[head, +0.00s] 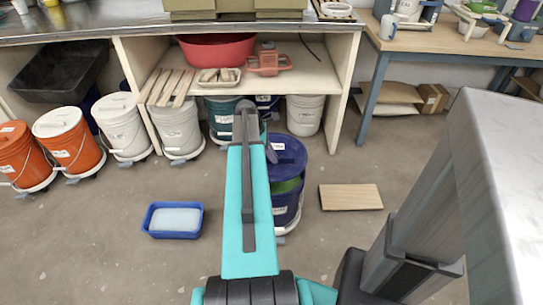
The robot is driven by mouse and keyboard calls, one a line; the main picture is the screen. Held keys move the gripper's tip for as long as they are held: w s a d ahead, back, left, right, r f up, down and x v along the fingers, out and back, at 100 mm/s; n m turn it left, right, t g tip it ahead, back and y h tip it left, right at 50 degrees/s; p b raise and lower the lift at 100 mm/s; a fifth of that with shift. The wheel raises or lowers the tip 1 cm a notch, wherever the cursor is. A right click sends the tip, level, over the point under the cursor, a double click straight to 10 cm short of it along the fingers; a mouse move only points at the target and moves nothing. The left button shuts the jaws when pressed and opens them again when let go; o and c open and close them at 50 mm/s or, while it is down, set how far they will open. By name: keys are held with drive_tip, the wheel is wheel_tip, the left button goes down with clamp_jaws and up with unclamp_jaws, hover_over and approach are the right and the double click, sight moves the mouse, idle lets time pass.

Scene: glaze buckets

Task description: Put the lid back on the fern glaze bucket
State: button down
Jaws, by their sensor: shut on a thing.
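A dark blue bucket (284,213) stands on the floor just right of my arm, on a low wheeled base. Green shows at its top (289,186), which looks like the fern glaze inside. A dark blue lid (290,152) is over the bucket's far part, and the green shows below its near edge. I cannot tell whether the lid touches the rim. My gripper (271,154) is mostly hidden behind my teal arm; a grey part of it shows at the lid's left side, and it is shut on the lid. The left side of the bucket is also hidden by my arm.
A blue tray (152,234) of pale liquid lies left, a wooden board (350,197) right. White buckets (122,127) and orange buckets (69,140) line the back left. A shelf unit (345,75) and blue-legged table (372,90) stand behind. The near floor is mostly clear.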

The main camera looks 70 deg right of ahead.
drive_tip(key=shift+f, duration=0.2)
wheel_tip(320, 180, down, 4)
drive_tip(key=b, duration=0.4)
drive_tip(key=shift+f, duration=0.95)
drive_tip(key=shift+p, duration=0.4)
idle(0.5)
drive_tip(key=shift+f+p, duration=0.8)
drive_tip(key=shift+f, duration=0.05)
idle(2.7)
drive_tip(key=c, duration=1.3)
unclamp_jaws()
